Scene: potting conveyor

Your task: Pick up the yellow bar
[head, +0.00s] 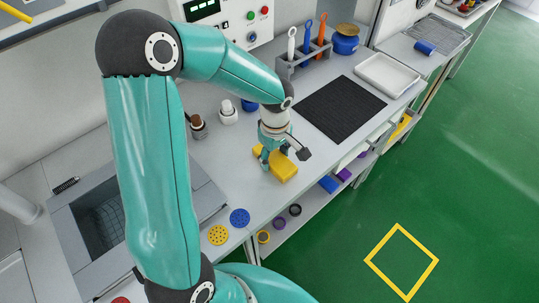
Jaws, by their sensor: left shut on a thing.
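The yellow bar (284,168) is a short block lying on the light grey worktop, near its middle. My left gripper (266,161) points down at the bar and is shut on it, with the fingers at its left part. The gripper and wrist hide some of the bar's upper left side. Whether the bar touches the worktop cannot be told for sure. My right gripper is not in view.
A black mat (340,108) and a white tray (387,75) lie to the right. A tool rack (303,62) stands behind. Small pots stand left of the gripper. A sink (98,222) is at left. A blue disc (240,218) and a yellow disc (218,235) lie near the front edge.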

